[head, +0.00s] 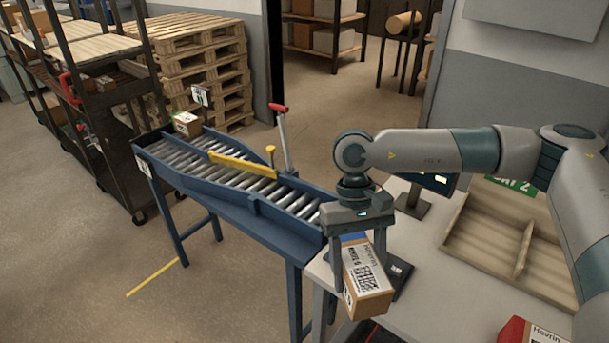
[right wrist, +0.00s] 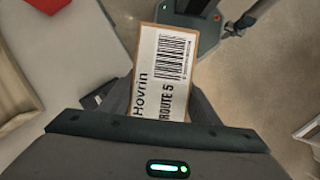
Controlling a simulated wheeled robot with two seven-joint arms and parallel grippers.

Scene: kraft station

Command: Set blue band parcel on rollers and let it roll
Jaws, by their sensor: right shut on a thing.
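The blue band parcel (head: 372,303) is a small brown carton with a white printed label and a bit of blue at its top edge. My right gripper (head: 358,265) is shut on it and holds it over the near end of the table. In the right wrist view the parcel (right wrist: 163,75) shows its label, reading Hovrin and ROUTE 5, between the fingers. The roller conveyor (head: 262,209) has a blue frame and metal rollers; its near end lies just left of my right gripper, apart from the parcel. My left gripper is out of view.
A yellow bar (head: 243,165) lies across the rollers, with a red-handled lever (head: 282,135) beside it. Another carton (head: 187,124) is at the conveyor's far end. A divided wooden tray (head: 480,248) and a red box (head: 515,330) are on the right.

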